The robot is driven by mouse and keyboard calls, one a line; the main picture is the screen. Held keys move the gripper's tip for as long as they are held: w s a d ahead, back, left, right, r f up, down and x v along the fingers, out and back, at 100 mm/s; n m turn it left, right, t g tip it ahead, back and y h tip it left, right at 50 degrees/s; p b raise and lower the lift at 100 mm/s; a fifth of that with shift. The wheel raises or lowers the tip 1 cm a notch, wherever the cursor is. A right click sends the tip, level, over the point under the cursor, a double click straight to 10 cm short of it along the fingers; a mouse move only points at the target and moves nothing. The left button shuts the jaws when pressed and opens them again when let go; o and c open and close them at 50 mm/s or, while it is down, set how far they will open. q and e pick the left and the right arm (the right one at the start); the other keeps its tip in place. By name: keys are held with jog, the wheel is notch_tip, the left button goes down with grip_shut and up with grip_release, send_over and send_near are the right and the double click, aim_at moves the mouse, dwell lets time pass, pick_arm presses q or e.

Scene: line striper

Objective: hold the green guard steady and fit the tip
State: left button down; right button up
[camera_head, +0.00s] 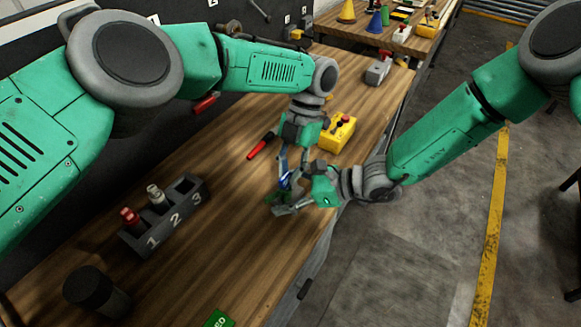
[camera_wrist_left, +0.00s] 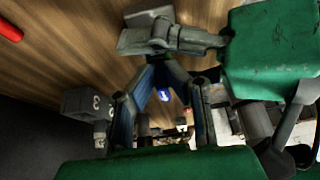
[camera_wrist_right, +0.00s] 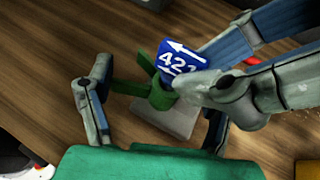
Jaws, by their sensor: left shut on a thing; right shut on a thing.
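The green guard (camera_wrist_right: 158,94) stands on a grey block (camera_wrist_right: 168,120) in the right wrist view; it shows small and partly covered in the head view (camera_head: 277,196). My right gripper (camera_head: 287,205) is shut on the guard, low over the bench; my left gripper's finger hides part of this grip in the right wrist view. The tip, a blue piece with a white arrow and number (camera_wrist_right: 181,58), is just above the guard's round socket. My left gripper (camera_head: 286,183) comes from above, shut on this tip. Whether tip and socket touch, I cannot tell.
On the wooden bench (camera_head: 225,250), a rack (camera_head: 165,215) numbered 1 to 3 holds pieces at 1 and 2. A red-handled tool (camera_head: 261,146) and a yellow button box (camera_head: 337,132) lie beyond my grippers. A black cylinder (camera_head: 95,290) stands at front left.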

pick_arm(q)
jog(key=shift+f, duration=0.35)
jog(key=c, duration=1.2)
grip_release()
jog(key=v, duration=0.7)
